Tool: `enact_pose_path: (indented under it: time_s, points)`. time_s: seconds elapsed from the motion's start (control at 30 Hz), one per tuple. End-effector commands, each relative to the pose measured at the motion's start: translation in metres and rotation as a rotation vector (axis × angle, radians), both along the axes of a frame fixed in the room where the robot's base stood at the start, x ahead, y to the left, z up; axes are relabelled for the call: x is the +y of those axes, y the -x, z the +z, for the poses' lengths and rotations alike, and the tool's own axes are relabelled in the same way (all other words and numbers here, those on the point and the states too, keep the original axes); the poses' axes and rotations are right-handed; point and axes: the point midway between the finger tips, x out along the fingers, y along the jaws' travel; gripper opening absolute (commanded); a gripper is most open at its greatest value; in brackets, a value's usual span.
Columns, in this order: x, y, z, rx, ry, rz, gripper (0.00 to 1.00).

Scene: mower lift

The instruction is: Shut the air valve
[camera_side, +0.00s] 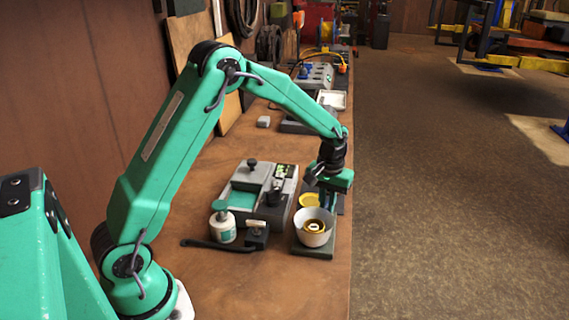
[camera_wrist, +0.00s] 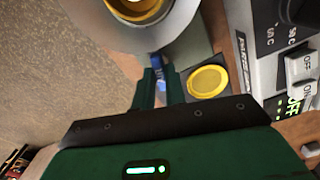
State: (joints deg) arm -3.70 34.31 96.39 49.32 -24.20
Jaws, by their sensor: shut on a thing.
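My gripper (camera_side: 327,203) points down over the bench, just behind a white bowl (camera_side: 313,236) with a gold ring inside it. In the wrist view my gripper (camera_wrist: 160,75) has its green fingers closed on a small blue piece (camera_wrist: 158,60) with pale marks. The blue piece sits at the rim of the bowl (camera_wrist: 178,34). Whether it touches the bowl, and whether it is the air valve's handle, I cannot tell. The fingers hide most of it.
A yellow disc (camera_wrist: 209,81) lies beside the fingers. A grey unit (camera_side: 240,200) with knobs and switches stands left of the bowl. A white bottle with a green cap (camera_side: 222,224) and a black wrench (camera_side: 212,245) are in front. The bench's right edge is close.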

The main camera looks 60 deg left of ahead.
Motion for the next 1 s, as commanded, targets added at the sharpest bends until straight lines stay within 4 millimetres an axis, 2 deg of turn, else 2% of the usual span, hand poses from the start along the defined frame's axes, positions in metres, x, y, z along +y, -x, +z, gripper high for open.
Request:
enact_pose_path:
  time_s: [1.0]
  points:
    - [0.0003, -0.0008, 0.0015, -0.003, -0.001, -0.956, 0.0]
